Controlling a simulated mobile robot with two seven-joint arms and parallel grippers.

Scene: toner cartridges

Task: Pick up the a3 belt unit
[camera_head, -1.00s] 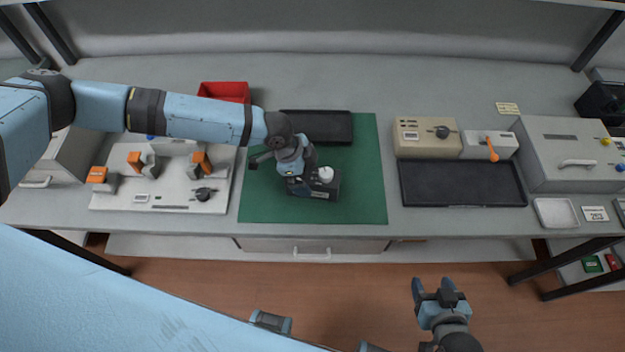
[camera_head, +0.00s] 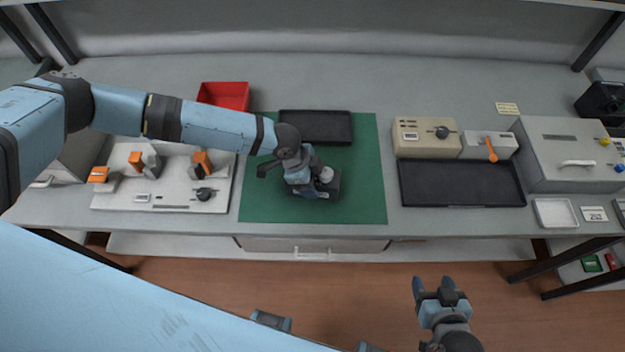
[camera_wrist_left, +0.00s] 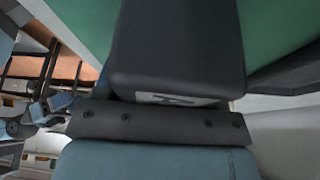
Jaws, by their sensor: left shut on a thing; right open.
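My right gripper (camera_head: 436,290) is open and empty, in front of the bench.
A black tray (camera_head: 316,127) lies at the mat's back edge, with a red bin (camera_head: 223,96) behind left. A white fixture panel (camera_head: 165,203) is left of the mat. A beige device (camera_head: 425,140) and a large black tray (camera_head: 462,184) are on the right. The mat's front is clear.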

